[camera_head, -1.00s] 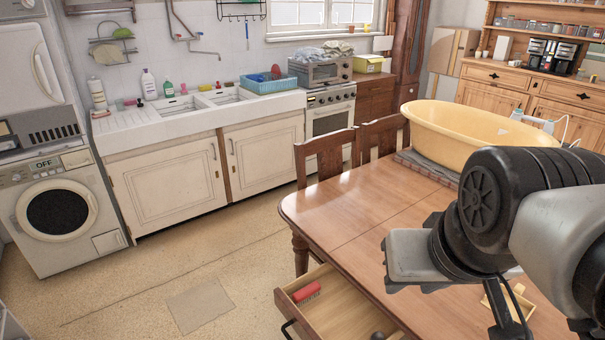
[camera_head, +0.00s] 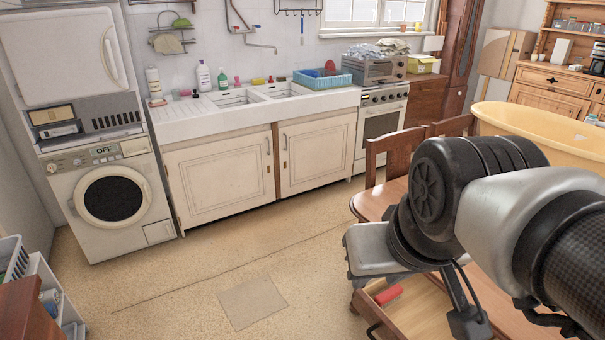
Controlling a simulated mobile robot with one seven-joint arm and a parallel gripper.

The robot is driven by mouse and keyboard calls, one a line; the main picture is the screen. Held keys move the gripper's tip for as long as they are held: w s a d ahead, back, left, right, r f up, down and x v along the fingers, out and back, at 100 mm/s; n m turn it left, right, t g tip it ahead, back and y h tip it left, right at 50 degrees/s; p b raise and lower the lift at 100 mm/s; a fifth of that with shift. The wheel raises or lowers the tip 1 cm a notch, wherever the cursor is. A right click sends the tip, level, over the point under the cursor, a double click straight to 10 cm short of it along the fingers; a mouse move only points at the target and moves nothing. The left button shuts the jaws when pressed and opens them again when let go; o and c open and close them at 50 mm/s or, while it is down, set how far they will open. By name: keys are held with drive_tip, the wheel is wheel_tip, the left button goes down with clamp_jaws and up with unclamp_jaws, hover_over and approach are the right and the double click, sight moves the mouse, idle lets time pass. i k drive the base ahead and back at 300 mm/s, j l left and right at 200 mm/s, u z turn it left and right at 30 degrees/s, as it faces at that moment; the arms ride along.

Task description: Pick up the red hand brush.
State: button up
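The red hand brush (camera_head: 388,295) lies in an open wooden drawer (camera_head: 418,312) under the table's near edge, at the bottom of the view right of centre. Its bristles are hard to make out. My gripper (camera_head: 466,320) hangs in front of the drawer at the lower right, apart from the brush in the picture. Only a dark finger-like part of it shows, so its opening is unclear. My arm covers much of the table and part of the drawer.
A sink counter (camera_head: 225,115) and washing machine (camera_head: 110,200) line the back and left. The floor (camera_head: 200,270) between is clear.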

sight(392, 294)
drive_tip(key=i+j+z, duration=0.2)
drive_tip(key=i+j, duration=0.2)
drive_tip(key=j, duration=0.2)
drive_tip(key=i+j+z, duration=0.15)
drive_tip(key=j, duration=0.2)
drive_tip(key=i+j+z, duration=0.3)
drive_tip(key=z, duration=0.15)
drive_tip(key=i+j+z, duration=0.35)
drive_tip(key=z, duration=0.15)
drive_tip(key=i+j+z, duration=0.15)
drive_tip(key=z, duration=0.3)
drive_tip(key=j+z, duration=0.5)
drive_tip(key=i+l, duration=0.05)
